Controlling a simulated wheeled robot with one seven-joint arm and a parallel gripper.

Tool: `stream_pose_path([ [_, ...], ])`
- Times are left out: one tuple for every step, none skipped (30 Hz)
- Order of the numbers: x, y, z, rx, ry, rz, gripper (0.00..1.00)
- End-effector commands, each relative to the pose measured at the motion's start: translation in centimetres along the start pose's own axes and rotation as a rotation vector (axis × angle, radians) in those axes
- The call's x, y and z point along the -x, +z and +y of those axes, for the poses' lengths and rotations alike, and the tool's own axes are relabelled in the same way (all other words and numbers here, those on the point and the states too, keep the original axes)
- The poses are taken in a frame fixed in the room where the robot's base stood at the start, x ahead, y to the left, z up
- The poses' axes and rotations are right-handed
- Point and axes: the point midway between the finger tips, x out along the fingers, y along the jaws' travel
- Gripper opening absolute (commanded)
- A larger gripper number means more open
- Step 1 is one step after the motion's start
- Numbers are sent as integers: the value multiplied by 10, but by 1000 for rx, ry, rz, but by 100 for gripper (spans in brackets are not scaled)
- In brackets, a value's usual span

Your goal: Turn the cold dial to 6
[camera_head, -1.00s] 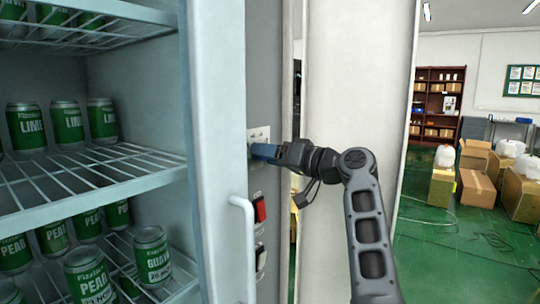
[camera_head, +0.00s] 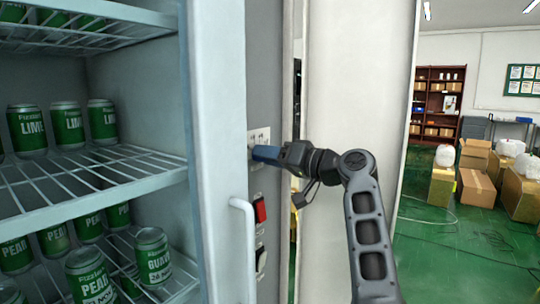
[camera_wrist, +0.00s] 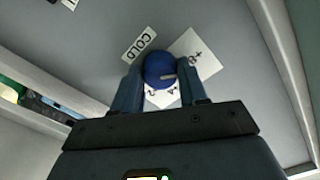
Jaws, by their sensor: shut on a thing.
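The cold dial (camera_wrist: 158,68) is a round blue knob with a light pointer mark, on a white scale plate (camera_wrist: 193,58) beside a label reading COLD (camera_wrist: 139,46). In the wrist view my gripper (camera_wrist: 160,82) has one finger on each side of the knob and is shut on it. In the head view my gripper (camera_head: 262,153) reaches the white plate (camera_head: 259,136) on the grey side panel of the fridge. The knob itself is hidden there by the fingers. Part of the scale is covered, and the number at the pointer cannot be read.
Below the dial are a red switch (camera_head: 260,210) and a dark switch (camera_head: 261,259). The white door handle (camera_head: 243,246) stands out at the front left. Shelves of green cans (camera_head: 66,122) are at left. A white panel (camera_head: 355,80) stands close behind my arm.

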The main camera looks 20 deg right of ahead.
Motion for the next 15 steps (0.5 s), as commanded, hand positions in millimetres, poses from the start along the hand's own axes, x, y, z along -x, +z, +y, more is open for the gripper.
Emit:
stream_pose_path([
  [0,-2,-1,-30,1,0,12],
  [0,-2,-1,-50,1,0,12],
  [0,-2,-1,-79,1,0,12],
  [0,-2,-1,-103,1,0,12],
  [0,-2,-1,-127,1,0,12],
  [0,-2,-1,-159,1,0,12],
  [0,-2,-1,-184,1,0,12],
  [0,-2,-1,-209,2,0,12],
  [0,-2,-1,-242,2,0,12],
  [0,-2,-1,-265,2,0,12],
  [0,-2,-2,-289,2,0,12],
  [0,-3,-2,-321,2,0,12],
  [0,-3,-2,-343,2,0,12],
  [0,-3,-2,-365,2,0,12],
  [0,-3,-2,-393,1,0,12],
])
